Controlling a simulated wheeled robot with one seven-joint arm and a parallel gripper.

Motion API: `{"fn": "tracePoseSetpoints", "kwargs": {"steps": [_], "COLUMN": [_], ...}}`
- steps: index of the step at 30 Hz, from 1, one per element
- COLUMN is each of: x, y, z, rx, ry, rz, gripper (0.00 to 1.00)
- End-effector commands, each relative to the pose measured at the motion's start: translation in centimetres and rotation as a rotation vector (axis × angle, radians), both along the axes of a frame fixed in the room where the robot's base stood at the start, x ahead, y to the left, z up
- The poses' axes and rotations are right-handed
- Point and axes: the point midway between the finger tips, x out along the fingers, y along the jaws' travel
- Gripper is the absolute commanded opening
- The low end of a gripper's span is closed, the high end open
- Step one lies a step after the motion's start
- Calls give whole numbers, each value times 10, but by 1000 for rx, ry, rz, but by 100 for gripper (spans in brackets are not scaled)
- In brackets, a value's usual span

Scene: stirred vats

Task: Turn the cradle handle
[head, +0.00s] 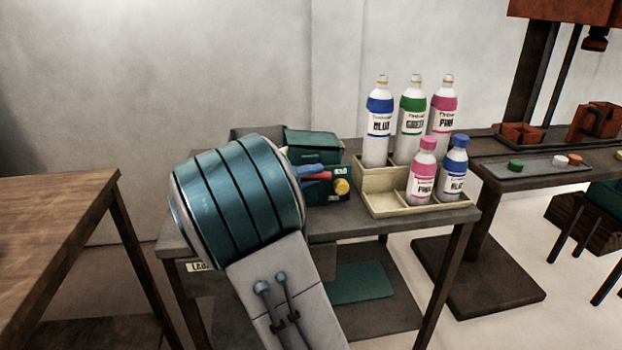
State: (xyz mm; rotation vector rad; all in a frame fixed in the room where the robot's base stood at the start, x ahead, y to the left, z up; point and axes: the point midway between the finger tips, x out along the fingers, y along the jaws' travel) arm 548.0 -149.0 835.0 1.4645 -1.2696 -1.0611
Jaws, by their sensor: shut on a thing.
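No part that I can clearly identify as the cradle handle shows in the head view. My gripper is not in view. A large teal-banded arm link of mine fills the left middle and hides part of the grey table. An orange machine (560,10) on dark posts stands at the upper right, cut off by the top edge. Below it, an orange block with a curved dark part (597,122) sits on the dark bench, and I cannot tell whether it is the cradle.
The grey table (445,228) bears a wooden rack (372,197) with several labelled bottles (412,120) and a green box (315,146). A grey tray (535,170) with coloured caps lies on the dark bench (500,152). A brown wooden table (50,215) stands at left.

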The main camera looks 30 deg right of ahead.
Motion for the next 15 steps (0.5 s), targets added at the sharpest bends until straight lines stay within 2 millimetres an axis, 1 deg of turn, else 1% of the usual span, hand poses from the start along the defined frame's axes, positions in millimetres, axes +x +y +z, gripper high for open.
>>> {"fn": "tracePoseSetpoints", "kwargs": {"steps": [12,13,15], "x": [0,0,0], "y": [-1,-1,-1], "z": [2,2,2], "rx": [-11,-11,-10], "ry": [0,0,0], "rz": [-3,-3,-3], "gripper": [0,22,40]}}
